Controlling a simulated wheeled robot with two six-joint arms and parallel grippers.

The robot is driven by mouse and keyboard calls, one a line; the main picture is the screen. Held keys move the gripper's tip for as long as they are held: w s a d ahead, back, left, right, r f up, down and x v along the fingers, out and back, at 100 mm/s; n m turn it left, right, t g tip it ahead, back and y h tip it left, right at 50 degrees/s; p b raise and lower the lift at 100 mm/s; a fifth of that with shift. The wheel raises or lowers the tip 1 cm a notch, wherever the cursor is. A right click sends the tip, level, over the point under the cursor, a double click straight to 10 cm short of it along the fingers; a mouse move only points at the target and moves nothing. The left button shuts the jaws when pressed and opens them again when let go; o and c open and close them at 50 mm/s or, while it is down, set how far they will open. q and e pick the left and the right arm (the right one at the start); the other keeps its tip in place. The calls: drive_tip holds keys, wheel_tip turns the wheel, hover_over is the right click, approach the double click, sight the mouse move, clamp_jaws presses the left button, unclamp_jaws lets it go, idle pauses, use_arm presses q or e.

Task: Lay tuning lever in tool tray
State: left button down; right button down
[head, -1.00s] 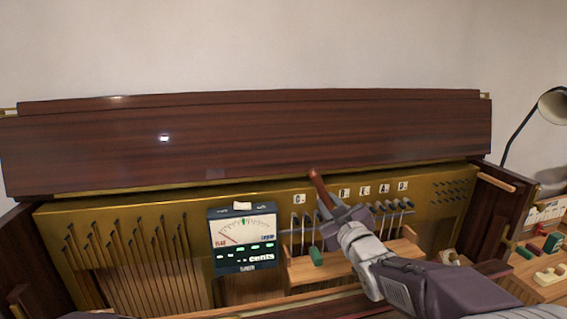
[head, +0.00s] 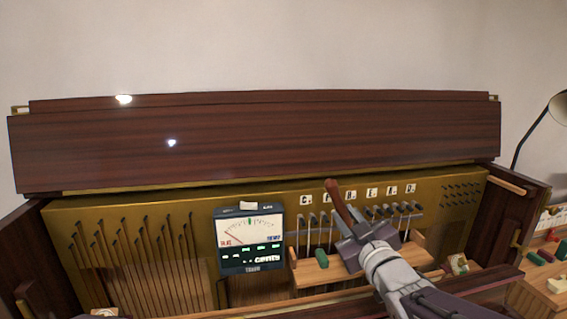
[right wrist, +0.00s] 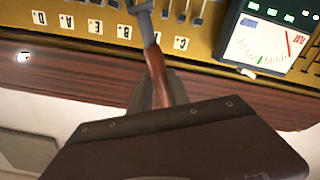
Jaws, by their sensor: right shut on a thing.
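The tuning lever (head: 337,200) has a reddish-brown wooden handle. My right gripper (head: 357,238) is shut on it in front of the row of tuning pins. In the head view the handle points up and to the left. In the right wrist view the brown handle (right wrist: 157,75) rises from my right gripper (right wrist: 160,105) to a grey metal part near the pins. The lever's lower end is hidden behind the gripper in the head view. I cannot make out the tool tray for certain. My left gripper is not in view.
A tuner meter (head: 250,238) stands left of the pins. A wooden block (head: 318,270) with a green piece (head: 322,258) sits below them. At the right, a wooden surface holds small coloured pieces (head: 537,257). A lamp (head: 560,106) stands behind it.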

drive_tip(key=w+a+p, duration=0.2)
drive_tip(key=w+p, duration=0.2)
drive_tip(key=w, duration=0.6)
drive_tip(key=shift+w+p, duration=0.3)
drive_tip(key=shift+p, duration=0.05)
